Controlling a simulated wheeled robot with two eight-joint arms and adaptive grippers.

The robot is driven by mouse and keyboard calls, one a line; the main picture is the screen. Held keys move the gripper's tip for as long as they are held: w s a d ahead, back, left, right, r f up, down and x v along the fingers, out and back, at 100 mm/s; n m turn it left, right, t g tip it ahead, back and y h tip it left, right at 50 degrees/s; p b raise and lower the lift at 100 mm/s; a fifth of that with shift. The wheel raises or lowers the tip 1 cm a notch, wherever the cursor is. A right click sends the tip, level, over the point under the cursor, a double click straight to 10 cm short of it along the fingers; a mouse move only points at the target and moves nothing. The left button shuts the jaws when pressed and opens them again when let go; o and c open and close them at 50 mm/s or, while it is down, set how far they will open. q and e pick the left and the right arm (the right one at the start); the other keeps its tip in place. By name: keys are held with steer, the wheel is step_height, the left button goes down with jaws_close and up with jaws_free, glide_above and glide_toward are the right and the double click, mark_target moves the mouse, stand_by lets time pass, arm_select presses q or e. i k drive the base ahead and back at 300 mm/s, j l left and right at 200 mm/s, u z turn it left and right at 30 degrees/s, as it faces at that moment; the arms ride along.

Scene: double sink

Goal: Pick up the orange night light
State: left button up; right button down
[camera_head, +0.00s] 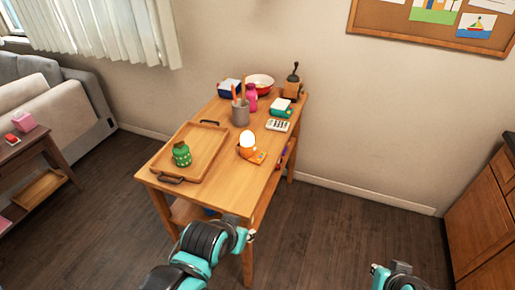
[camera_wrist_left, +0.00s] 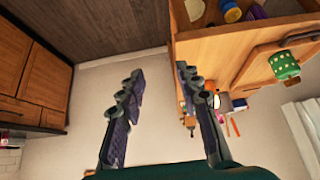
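The orange night light (camera_head: 246,151), with a glowing pale egg-shaped top and an orange base, stands on the wooden table (camera_head: 232,182) near its right edge. In the left wrist view a small pale and orange shape, probably the light, is mostly hidden behind the right-hand finger. My left gripper (camera_wrist_left: 160,80) is open and empty, its two dark fingers spread wide. In the head view my left arm is in front of the table's near end, low and short of the light; its fingers cannot be made out there. My right arm shows only links at the bottom edge.
A flat orange item (camera_head: 259,157) lies against the light. A tray (camera_head: 205,150) with a green jar (camera_head: 182,154) is left of it. A utensil cup (camera_head: 240,115), pink bottle (camera_head: 251,98), calculator (camera_head: 277,126) and grinder (camera_head: 292,84) stand behind. The table's near right corner is bare.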

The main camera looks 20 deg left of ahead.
mark_target(247, 143)
steer(key=i+l+u, duration=0.15)
steer(key=i+l, duration=0.25)
steer(key=i+l+u, duration=0.2)
steer(key=i+l, duration=0.2)
steer(key=i+l+u, duration=0.1)
steer(key=i, duration=0.7)
